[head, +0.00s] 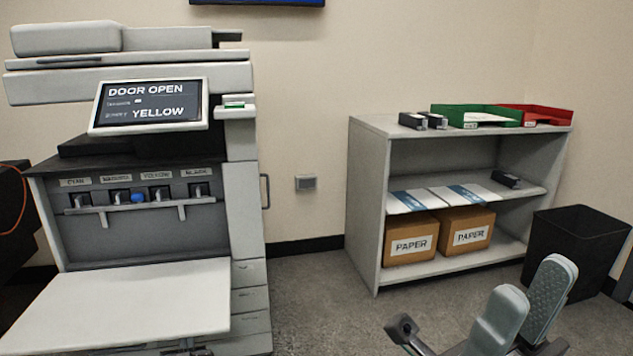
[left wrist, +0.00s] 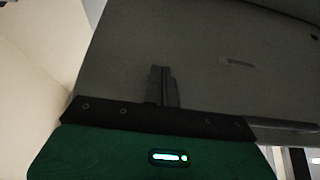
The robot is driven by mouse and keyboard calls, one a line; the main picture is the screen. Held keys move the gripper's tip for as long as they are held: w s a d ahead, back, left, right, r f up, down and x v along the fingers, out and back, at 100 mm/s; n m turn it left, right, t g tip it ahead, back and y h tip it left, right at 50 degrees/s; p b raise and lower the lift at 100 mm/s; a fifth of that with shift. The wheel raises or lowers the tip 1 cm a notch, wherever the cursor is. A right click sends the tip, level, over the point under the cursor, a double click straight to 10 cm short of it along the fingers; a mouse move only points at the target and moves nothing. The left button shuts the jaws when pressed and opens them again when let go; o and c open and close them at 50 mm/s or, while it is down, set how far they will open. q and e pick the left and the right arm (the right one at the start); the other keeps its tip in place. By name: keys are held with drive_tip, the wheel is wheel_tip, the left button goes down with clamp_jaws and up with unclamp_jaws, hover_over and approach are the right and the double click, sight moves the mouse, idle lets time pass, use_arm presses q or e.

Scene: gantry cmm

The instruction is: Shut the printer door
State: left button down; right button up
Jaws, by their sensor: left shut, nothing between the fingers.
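The printer (head: 240,190) stands at the left of the head view, its screen (head: 150,103) reading "DOOR OPEN" and "YELLOW". Its front door (head: 125,305) is folded down, roughly flat, below the open toner bay (head: 140,235). In the left wrist view my left gripper (left wrist: 163,72) is shut and empty, in front of a broad grey panel (left wrist: 220,95) with a small slot. This looks like the door's outer side; contact cannot be told. In the head view the door largely hides my left gripper. My right gripper (head: 527,300) is open and empty at the lower right, far from the door.
A grey shelf (head: 365,210) on the right holds paper boxes (head: 410,238), green (head: 475,112) and red (head: 540,113) trays. A black bin (head: 575,245) stands beside it. Several toner slots with a blue knob (head: 137,197) line the bay. Floor between printer and shelf is clear.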

sight(184, 320)
use_arm(q)
drive_tip(key=shift+w+r+p, duration=0.1)
drive_tip(key=shift+r+p, duration=2.1)
drive_tip(key=shift+r, duration=0.15)
drive_tip(key=shift+w+a+r+p, duration=0.1)
drive_tip(key=shift+w+r+p, duration=0.1)
drive_tip(key=shift+r+p, duration=0.6)
drive_tip(key=shift+w+r+p, duration=0.2)
drive_tip(key=shift+r+p, duration=0.5)
drive_tip(key=shift+r, duration=0.15)
drive_tip(key=shift+w+a+r+p, duration=0.1)
drive_tip(key=shift+w+r+p, duration=0.1)
drive_tip(key=shift+r+p, duration=0.6)
drive_tip(key=shift+w+a+r+p, duration=0.1)
drive_tip(key=shift+w+r+p, duration=0.2)
drive_tip(key=shift+r+p, duration=0.35)
drive_tip(key=shift+w+r+p, duration=0.35)
drive_tip(key=shift+r+p, duration=0.05)
drive_tip(key=shift+r, duration=0.35)
drive_tip(key=shift+w+a+r+p, duration=0.1)
drive_tip(key=shift+w+r+p, duration=0.2)
drive_tip(key=shift+r+p, duration=0.35)
drive_tip(key=r+x, duration=0.1)
drive_tip(key=x, duration=1.8)
drive_tip(key=shift+r, duration=0.4)
drive_tip(key=shift+s+d, duration=0.2)
